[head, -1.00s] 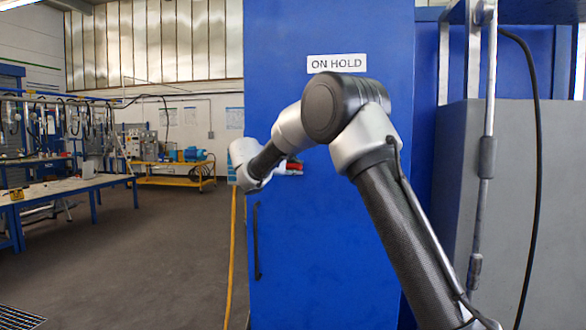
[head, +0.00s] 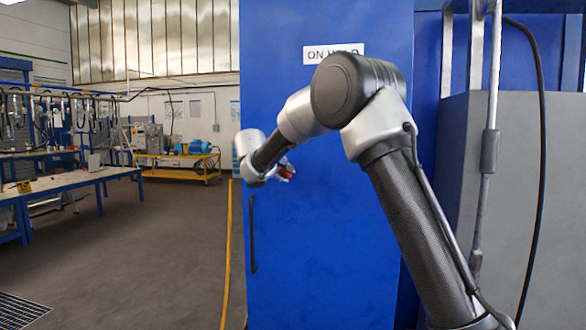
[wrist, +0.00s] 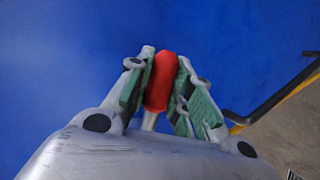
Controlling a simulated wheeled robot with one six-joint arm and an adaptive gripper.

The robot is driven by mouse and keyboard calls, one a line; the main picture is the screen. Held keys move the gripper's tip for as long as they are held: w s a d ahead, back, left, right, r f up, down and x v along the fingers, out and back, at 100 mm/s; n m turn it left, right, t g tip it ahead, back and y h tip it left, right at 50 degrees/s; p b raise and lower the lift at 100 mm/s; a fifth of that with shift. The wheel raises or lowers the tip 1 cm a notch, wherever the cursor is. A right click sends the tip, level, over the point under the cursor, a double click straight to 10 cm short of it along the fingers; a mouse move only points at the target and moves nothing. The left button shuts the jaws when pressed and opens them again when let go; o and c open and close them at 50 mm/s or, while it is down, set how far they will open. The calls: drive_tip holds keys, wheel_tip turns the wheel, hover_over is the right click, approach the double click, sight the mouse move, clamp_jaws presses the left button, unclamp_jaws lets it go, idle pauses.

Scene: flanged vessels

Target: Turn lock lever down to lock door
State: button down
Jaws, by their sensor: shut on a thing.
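The lock lever has a red grip (wrist: 161,82), seen in the wrist view between the two fingers of my gripper (wrist: 160,88). My gripper is shut on it. A pale metal stem shows below the red grip. In the head view the red grip (head: 287,172) shows small beside my gripper (head: 280,170), at the left part of the blue door (head: 330,240). My arm hides part of the door. The black door handle (head: 253,235) is below the lever and also shows at the right of the wrist view (wrist: 282,97).
An "ON HOLD" sign (head: 320,54) is on the door, partly covered by my arm. A grey box (head: 520,200) and a metal rod (head: 488,150) stand at the right. A yellow floor line (head: 229,250) runs left of the door. The floor there is open.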

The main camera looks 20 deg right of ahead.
drive_tip(key=shift+w+a+f+m+t+y, duration=0.3)
drive_tip(key=shift+a+f+m+y, duration=0.3)
drive_tip(key=shift+m+y, duration=0.25)
drive_tip(key=a+m+y, duration=0.1)
drive_tip(key=w+a+f+m+t+y, duration=0.1)
drive_tip(key=m, duration=0.1)
drive_tip(key=shift+w+a+f, duration=0.1)
drive_tip(key=shift+w+a+m+t+y, duration=0.35)
drive_tip(key=shift+a+m+t+y, duration=0.25)
drive_tip(key=shift+m, duration=0.25)
drive_tip(key=shift+a, duration=0.1)
drive_tip(key=c, duration=1.3)
unclamp_jaws()
drive_tip(key=shift+o, duration=0.2)
drive_tip(key=v, duration=1.2)
